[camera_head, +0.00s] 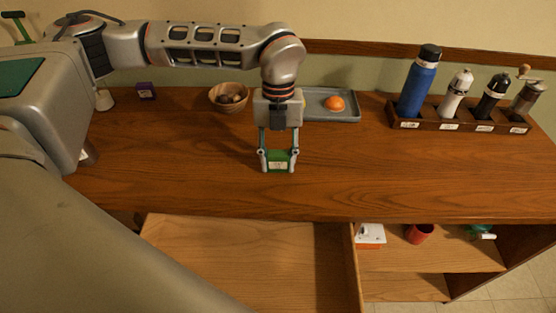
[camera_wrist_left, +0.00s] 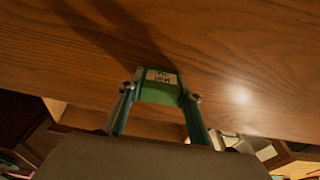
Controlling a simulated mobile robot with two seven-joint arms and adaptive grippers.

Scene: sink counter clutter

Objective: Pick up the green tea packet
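The green tea packet (camera_head: 277,160) is a small green box with a pale label, near the middle of the wooden counter. It also shows in the left wrist view (camera_wrist_left: 160,89), between the two fingertips. My left gripper (camera_head: 278,158) points down from above, with one finger on each side of the packet. The fingers appear to touch its sides, so it looks shut on the packet. I cannot tell whether the packet rests on the counter or is slightly above it. My right gripper is not in view.
A rack (camera_head: 405,124) with bottles and mills stands at right. An open drawer (camera_head: 250,262) is below the front edge. The counter's front is clear.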

